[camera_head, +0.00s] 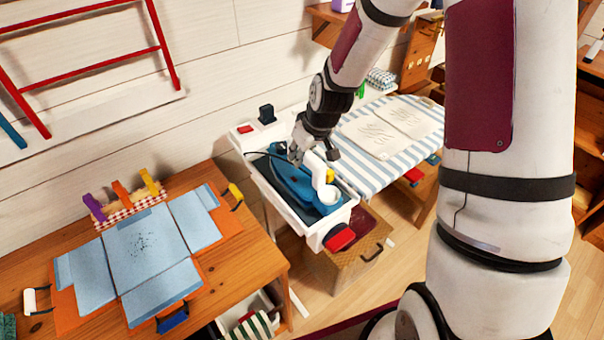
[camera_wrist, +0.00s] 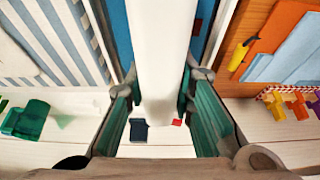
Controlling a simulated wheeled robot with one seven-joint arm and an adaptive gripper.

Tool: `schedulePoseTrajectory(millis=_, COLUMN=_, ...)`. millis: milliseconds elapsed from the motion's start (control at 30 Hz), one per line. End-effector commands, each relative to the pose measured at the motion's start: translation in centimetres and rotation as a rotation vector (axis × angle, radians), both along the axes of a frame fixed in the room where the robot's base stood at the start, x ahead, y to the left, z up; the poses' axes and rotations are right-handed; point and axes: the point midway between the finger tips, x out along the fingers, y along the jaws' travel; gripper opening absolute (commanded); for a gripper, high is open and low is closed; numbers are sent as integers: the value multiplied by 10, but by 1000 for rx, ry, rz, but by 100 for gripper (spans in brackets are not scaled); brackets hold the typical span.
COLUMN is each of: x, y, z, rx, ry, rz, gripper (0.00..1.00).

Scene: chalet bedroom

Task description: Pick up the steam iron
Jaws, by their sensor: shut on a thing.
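The steam iron (camera_head: 290,184) has a blue body and a white handle part. It sits in the white tray-like stand (camera_head: 317,238) at the end of the striped ironing board. My gripper (camera_head: 299,154) reaches down from above at the iron's far end. In the wrist view, my gripper (camera_wrist: 158,92) has its green-padded fingers on both sides of the iron's white handle (camera_wrist: 157,45), with blue showing beyond them. It is shut on this handle. The fingers hide part of the iron in the head view.
The striped ironing board (camera_head: 352,170) holds printed sheets (camera_head: 388,127). A wooden table (camera_head: 250,262) with a blue folding board (camera_head: 145,245) stands at left. A wicker basket (camera_head: 345,268) is below the stand. The plank wall is close behind.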

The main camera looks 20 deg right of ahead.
Motion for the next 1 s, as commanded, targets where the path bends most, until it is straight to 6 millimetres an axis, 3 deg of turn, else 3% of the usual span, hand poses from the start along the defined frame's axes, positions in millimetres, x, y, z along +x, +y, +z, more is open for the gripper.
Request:
schedulePoseTrajectory(millis=367, x=2, y=0, z=10, rx=0, ry=-8, rz=-1, gripper=0)
schedulePoseTrajectory(millis=733, x=3, y=-1, z=44, rx=-2, ry=-9, rz=-1, gripper=0)
schedulePoseTrajectory(millis=1000, x=-36, y=-3, z=46, rx=0, ry=-3, rz=-4, gripper=0)
